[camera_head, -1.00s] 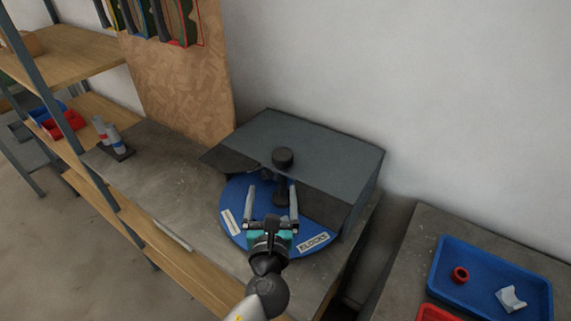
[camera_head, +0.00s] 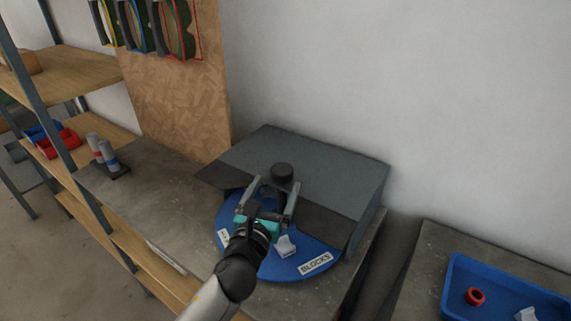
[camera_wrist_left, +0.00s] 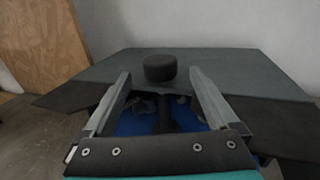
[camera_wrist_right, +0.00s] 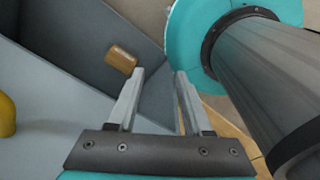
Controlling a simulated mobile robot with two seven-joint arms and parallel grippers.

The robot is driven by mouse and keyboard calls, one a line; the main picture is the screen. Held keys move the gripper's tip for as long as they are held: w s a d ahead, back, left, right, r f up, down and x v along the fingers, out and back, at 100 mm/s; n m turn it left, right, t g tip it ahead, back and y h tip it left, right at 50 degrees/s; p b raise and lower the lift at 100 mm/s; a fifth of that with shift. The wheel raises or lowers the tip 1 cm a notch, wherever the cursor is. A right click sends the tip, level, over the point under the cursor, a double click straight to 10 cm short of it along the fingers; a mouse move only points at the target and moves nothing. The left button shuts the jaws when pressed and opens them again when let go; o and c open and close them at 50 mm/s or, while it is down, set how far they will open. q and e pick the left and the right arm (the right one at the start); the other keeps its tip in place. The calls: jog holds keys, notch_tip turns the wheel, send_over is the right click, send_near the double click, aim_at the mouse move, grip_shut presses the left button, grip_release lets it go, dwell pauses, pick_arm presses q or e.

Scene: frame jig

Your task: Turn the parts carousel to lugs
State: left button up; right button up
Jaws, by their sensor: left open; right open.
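The parts carousel is a blue disc (camera_head: 312,240) partly under a dark grey hood (camera_head: 250,160). A white label reading BLOCKS (camera_head: 315,263) faces the front right, and a second label at the left is mostly hidden by my gripper. A black round knob (camera_head: 282,172) on a post stands at the hood's front edge; the knob also shows in the left wrist view (camera_wrist_left: 160,68). My left gripper (camera_head: 276,190) is open over the disc, its fingers either side of the post; contact cannot be told. My right gripper (camera_wrist_right: 156,75) is open and empty, away from the carousel.
A whitish part (camera_head: 286,246) lies on the disc beside my left gripper. A blue tray (camera_head: 452,290) with a red ring (camera_head: 475,296) stands at the right. A brown cylinder (camera_wrist_right: 122,59) is near my right gripper.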

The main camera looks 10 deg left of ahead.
aim_at(286, 165)
pick_arm(q)
jog(key=w, duration=0.6)
jog(key=w+b, duration=0.1)
jog(key=w, duration=0.2)
jog(key=shift+d, duration=0.35)
grip_shut()
dwell(0.4)
